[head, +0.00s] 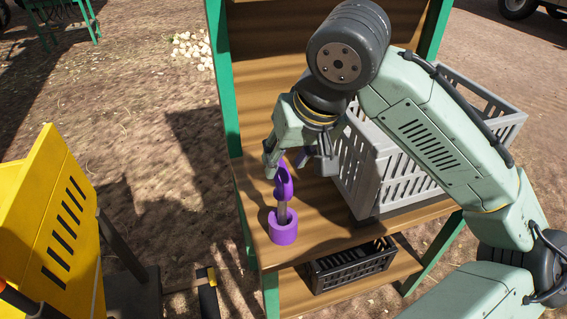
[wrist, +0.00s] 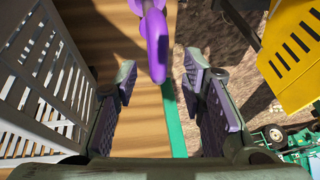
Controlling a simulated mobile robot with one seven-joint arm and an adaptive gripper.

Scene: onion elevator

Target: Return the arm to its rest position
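My gripper (head: 298,162) is open and empty above the wooden shelf. Its two fingers are spread wide in the wrist view (wrist: 160,78). A tool with a purple handle (head: 284,183) and a grey shaft stands nearly upright in a purple cup (head: 283,232) near the shelf's front left corner. In the wrist view the purple handle (wrist: 154,38) shows beyond the fingertips, between their lines, with no visible contact. The tool's lower end is hidden in the cup. My arm reaches in from the right.
A grey slatted crate (head: 372,165) stands close to the right of my gripper on the wooden shelf (head: 325,222). A black crate (head: 350,268) is on the shelf below. Green posts (head: 222,75) frame the rack.

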